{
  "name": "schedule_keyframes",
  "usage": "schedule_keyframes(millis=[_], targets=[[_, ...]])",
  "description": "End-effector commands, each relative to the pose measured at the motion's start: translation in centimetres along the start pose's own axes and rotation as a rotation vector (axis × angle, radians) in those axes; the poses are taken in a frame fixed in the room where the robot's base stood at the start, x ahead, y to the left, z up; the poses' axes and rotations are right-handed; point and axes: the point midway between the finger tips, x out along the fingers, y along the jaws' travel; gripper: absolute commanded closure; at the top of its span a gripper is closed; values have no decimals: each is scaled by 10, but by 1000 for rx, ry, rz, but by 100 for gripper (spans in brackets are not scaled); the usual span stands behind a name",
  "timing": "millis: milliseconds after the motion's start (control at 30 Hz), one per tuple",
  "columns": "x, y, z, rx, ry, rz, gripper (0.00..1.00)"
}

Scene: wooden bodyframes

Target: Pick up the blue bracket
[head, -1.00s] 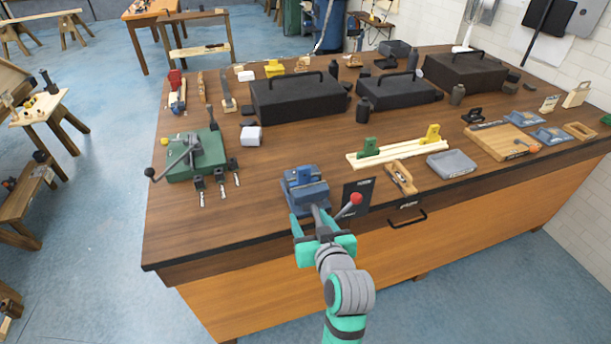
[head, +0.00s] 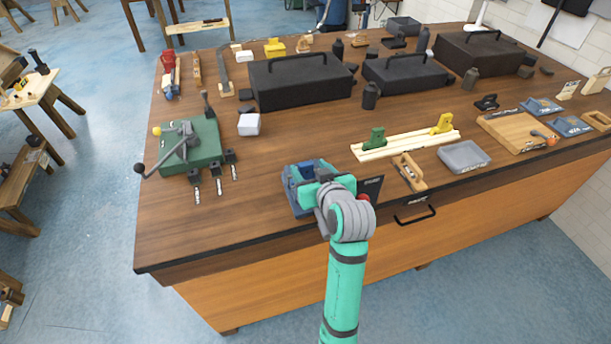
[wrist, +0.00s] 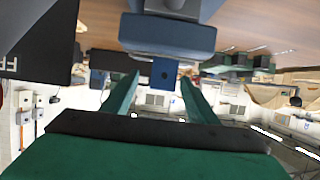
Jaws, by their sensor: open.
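A blue vise-like bracket (head: 297,187) stands on the workbench near its front edge, partly hidden behind my arm in the head view. In the wrist view its broad blue body (wrist: 165,38) fills the upper middle, with a small blue block with a hole (wrist: 165,74) below it. My gripper (wrist: 160,82) is open, with a green finger to each side of that small block and a gap on both sides. In the head view my gripper (head: 322,192) is at the bracket's right front, its fingertips mostly hidden. I cannot tell whether it touches the bracket.
A dark plate (head: 371,186) and a red knob (head: 364,199) are close to the right of my gripper. A green press (head: 200,148) stands left, black toolboxes (head: 300,82) behind. The workbench (head: 240,220) is bare to the front left.

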Motion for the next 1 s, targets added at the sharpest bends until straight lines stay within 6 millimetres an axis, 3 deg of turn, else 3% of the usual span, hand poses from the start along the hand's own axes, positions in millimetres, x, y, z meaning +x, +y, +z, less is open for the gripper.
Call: schedule_keyframes(millis=[167, 500, 800, 867, 1000], targets=[[11, -3, -1, -2, 1, -3, 47], [54, -7, -3, -2, 0, -5, 47], [58, -7, -3, -2, 1, -4, 47], [58, -7, -3, -2, 1, -4, 59], [58, -7, -3, -2, 1, -4, 92]])
